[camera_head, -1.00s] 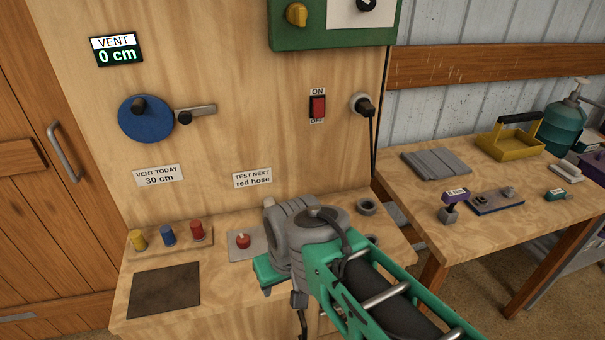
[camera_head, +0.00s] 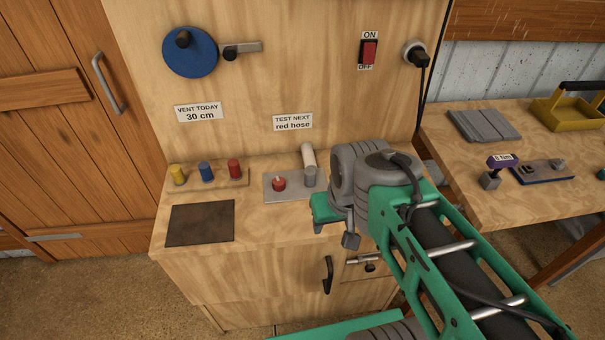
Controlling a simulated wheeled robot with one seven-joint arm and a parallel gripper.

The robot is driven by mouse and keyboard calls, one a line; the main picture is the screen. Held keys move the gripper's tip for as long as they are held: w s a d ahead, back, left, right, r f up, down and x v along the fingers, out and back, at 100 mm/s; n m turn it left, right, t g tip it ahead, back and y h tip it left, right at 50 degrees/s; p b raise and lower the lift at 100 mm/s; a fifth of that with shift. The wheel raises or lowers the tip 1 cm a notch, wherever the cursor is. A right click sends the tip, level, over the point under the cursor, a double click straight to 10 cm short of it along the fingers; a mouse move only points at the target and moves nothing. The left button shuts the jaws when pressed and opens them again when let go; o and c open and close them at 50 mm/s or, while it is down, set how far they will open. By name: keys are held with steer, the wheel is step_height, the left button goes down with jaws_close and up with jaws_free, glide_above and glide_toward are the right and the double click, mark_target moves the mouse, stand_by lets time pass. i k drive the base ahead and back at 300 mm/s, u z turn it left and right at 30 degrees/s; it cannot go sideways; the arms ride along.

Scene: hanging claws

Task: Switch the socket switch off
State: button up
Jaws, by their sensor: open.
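The socket switch (camera_head: 369,53) is a red rocker in a dark frame on the upright wooden panel, with an ON label above it and an OFF label below. I cannot tell for sure which way the rocker is tipped. The round socket (camera_head: 411,48) with a black plug and a hanging cord is just right of it. My gripper (camera_head: 336,222) shows partly, below and left of the switch, well apart from it, low over the bench front. It is open and seems empty; my own wrist hides much of it.
The bench holds yellow, blue and red pegs (camera_head: 207,172), a dark mat (camera_head: 200,223) and a grey plate (camera_head: 264,187) with a red button. A blue disc (camera_head: 189,52) and a lever (camera_head: 242,49) are on the panel. A side table (camera_head: 466,203) stands right.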

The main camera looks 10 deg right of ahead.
mark_target(369, 48)
steer(key=u, duration=0.4)
steer(key=k, duration=0.5)
steer(key=u, duration=0.75)
steer(key=i, duration=0.9)
steer(key=z, duration=0.7)
